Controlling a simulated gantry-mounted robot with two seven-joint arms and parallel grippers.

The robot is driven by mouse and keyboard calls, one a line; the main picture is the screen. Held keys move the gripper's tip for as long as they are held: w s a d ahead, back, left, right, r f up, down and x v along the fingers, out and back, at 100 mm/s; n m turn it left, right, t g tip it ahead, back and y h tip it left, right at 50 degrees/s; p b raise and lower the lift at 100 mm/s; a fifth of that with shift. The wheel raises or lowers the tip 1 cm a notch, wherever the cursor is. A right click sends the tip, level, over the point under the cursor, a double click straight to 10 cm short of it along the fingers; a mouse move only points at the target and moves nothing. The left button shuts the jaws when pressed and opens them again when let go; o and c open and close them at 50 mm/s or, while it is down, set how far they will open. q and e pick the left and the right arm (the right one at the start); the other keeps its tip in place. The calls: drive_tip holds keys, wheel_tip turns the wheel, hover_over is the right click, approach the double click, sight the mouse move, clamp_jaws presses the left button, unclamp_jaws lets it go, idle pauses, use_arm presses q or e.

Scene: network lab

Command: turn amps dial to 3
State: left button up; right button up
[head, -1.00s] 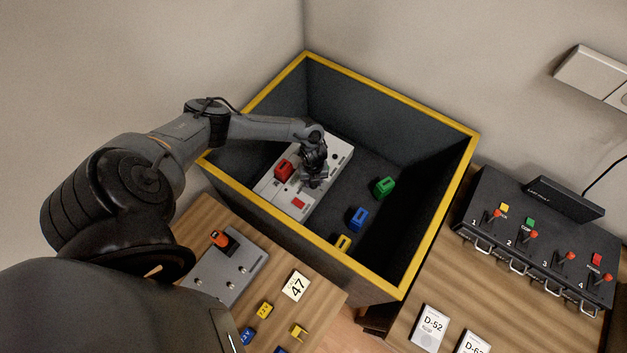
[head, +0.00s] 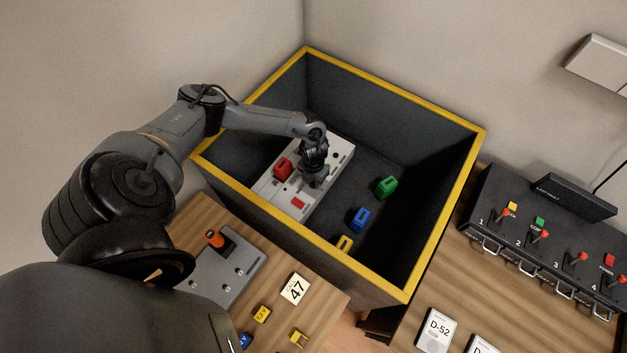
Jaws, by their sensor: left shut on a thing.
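A light grey panel (head: 286,205) lies in the dark bin with the yellow rim. It carries a red block-like part (head: 283,168) and a flat red part (head: 298,203). My left gripper (head: 313,182) reaches down onto the middle of the panel, just right of the red block. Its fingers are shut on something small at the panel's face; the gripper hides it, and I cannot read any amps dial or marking. My right gripper is not in view.
Green (head: 386,187), blue (head: 359,218) and yellow (head: 344,243) blocks lie on the bin floor right of the panel. The yellow-rimmed bin wall (head: 330,262) surrounds the work. A black lever box (head: 545,240) stands on the right table, a grey plate (head: 228,268) on the left one.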

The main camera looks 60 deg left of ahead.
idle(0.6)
use_arm(q)
drive_tip(key=o, duration=1)
drive_tip(key=shift+o, duration=0.2)
drive_tip(key=shift+r, duration=0.1)
wheel_tip(320, 180, up, 11)
drive_tip(key=p, duration=0.2)
drive_tip(key=shift+f, duration=0.2)
